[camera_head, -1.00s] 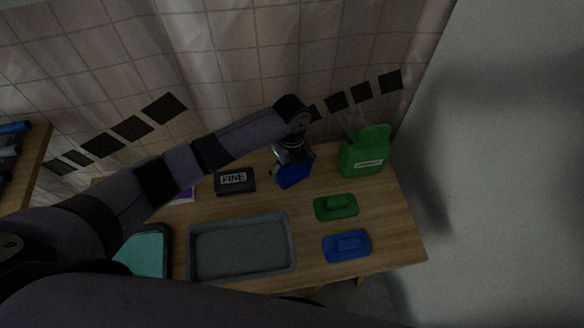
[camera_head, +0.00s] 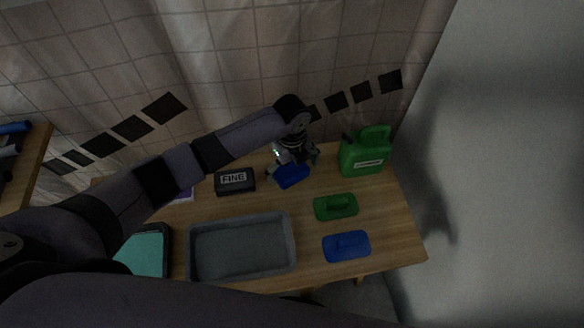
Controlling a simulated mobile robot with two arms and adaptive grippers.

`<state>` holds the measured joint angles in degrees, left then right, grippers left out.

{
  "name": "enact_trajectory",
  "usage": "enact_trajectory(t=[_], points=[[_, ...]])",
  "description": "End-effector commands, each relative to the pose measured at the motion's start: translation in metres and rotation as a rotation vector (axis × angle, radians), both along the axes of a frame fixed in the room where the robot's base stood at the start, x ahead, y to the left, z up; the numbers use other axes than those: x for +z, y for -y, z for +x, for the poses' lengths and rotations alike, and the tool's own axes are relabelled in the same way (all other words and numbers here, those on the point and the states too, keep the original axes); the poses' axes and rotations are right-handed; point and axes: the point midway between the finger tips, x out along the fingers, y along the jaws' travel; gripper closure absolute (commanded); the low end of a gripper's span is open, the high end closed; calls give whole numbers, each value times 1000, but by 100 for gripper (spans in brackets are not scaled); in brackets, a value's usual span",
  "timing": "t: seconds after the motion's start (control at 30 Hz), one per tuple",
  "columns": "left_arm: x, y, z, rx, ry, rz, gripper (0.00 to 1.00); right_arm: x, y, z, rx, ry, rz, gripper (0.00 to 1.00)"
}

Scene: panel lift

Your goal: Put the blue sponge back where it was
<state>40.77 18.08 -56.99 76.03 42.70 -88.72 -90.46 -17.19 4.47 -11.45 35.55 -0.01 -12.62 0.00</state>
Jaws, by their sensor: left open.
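A blue sponge (camera_head: 292,178) lies on the wooden table, behind the green and blue flat pieces. My left gripper (camera_head: 293,170) is just above and behind it, with its fingers spread to either side. The fingers look apart from the sponge, though the arm and hand hide part of the gap. My right gripper is not in view.
A black block marked FINE (camera_head: 235,181) lies left of the sponge. A green canister (camera_head: 364,153) stands to the right. A green float (camera_head: 336,206), a blue float (camera_head: 347,246) and a grey tray (camera_head: 290,245) are nearer. A teal item (camera_head: 145,252) lies left.

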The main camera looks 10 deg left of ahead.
Motion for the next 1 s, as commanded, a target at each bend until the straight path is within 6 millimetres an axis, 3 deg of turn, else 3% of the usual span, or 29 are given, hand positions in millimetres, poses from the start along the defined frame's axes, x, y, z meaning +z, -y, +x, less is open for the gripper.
enact_trajectory(t=[0.6,1.0], points=[[108,0,1,0,3,-1,2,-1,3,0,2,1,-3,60],[120,0,1,1,0,0,2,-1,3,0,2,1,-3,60]])
